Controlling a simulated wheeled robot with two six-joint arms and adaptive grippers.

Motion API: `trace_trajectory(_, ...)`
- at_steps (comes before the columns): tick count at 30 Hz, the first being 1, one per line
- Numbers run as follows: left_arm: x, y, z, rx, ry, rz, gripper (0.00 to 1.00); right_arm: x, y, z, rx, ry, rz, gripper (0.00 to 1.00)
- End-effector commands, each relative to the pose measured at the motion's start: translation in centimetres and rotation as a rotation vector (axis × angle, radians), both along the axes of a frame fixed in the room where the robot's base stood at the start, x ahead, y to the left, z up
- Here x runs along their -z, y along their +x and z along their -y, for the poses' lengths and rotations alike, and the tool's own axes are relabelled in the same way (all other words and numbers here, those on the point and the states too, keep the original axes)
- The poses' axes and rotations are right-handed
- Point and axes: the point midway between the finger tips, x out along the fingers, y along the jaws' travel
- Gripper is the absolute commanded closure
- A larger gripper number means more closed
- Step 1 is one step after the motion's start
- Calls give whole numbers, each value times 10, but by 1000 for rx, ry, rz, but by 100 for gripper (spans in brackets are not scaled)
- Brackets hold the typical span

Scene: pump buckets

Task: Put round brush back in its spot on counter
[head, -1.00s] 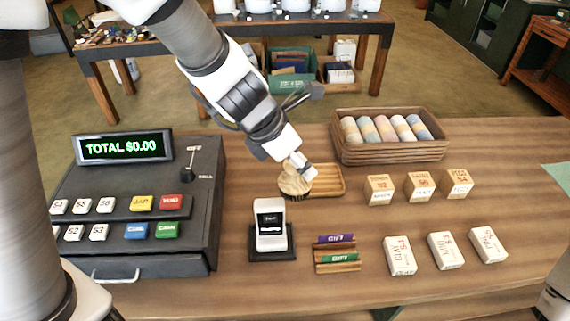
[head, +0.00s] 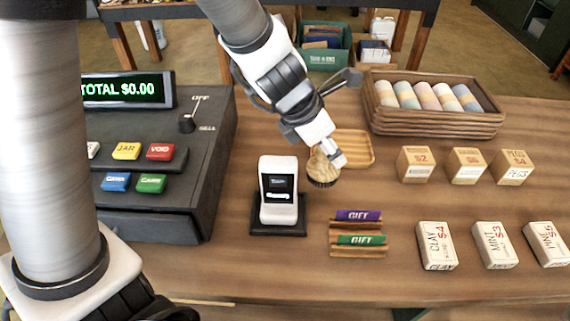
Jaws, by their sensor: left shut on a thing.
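The round brush (head: 322,166) has a tan wooden top and dark bristles facing down. My left gripper (head: 332,153) is shut on it, at the middle of the counter (head: 400,205). The brush is just in front of and left of a small wooden tray (head: 357,148), overlapping its left end in the picture. I cannot tell whether the bristles touch the counter. The visible part of the tray is empty; its left end is hidden by the gripper and brush. My right gripper is not in view.
A card reader (head: 279,190) stands left of the brush, beside the cash register (head: 160,190). A gift card rack (head: 358,238) is in front. A basket of rolled cloths (head: 440,118) is behind right. Several small boxes (head: 467,165) and soap bars (head: 437,245) stand to the right.

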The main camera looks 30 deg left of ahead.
Motion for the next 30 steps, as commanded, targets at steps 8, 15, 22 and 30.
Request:
trace_trajectory(8, 0, 19, -35, -3, -10, -4, 87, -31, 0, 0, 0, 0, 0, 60)
trace_trajectory(15, 4, 52, -99, -7, -6, -4, 87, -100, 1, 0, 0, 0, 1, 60)
trace_trajectory(22, 18, 72, -134, -1, 0, 0, 87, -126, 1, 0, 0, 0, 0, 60)
trace_trajectory(30, 63, 75, -141, 1, 0, 0, 87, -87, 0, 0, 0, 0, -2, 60)
